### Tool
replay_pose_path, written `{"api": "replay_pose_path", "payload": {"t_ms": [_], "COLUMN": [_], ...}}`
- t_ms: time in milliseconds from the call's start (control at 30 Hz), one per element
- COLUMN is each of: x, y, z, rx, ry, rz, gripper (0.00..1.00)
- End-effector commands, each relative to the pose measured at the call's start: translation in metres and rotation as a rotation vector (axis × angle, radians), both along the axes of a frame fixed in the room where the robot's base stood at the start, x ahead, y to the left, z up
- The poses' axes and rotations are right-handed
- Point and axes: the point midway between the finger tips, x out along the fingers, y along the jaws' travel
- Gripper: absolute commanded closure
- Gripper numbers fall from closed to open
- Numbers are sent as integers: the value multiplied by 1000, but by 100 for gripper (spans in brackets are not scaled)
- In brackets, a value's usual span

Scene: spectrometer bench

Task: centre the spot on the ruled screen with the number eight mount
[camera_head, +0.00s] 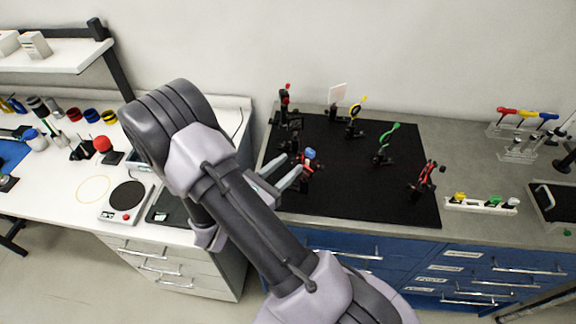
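A pale card (338,94), probably the ruled screen, stands upright at the back of the black board (335,195). Its ruling and any spot are too small to make out. Several small mounts stand on the board. One with a blue top and red parts (308,156) is nearest my gripper (289,169). No mount numbers are readable, so I cannot tell which is number eight. My gripper's two pale fingers are apart with nothing seen between them. They point toward the blue-topped mount from its left; I cannot tell whether they touch it.
Other mounts include a yellow-ringed one (353,120), a green one (384,145) and a red one (427,178). A white rack (481,205) stands right of the board. The board's front middle is clear. A balance (126,200) is on the white bench at left.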

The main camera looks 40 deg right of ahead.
Motion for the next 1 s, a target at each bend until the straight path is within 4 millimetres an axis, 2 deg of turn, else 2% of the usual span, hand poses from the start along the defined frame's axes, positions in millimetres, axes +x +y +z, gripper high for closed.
{"api": "replay_pose_path", "payload": {"t_ms": [100, 367, 500, 567, 1000], "x": [1, 1, 1, 1, 0], "y": [-7, -8, -8, -8, -8], "z": [0, 0, 0, 0, -1], "rx": [0, 0, 0, 0, 8], "ry": [0, 0, 0, 0, -68], "rz": [0, 0, 0, 0, 0], "gripper": [62, 64, 92, 100, 100]}}
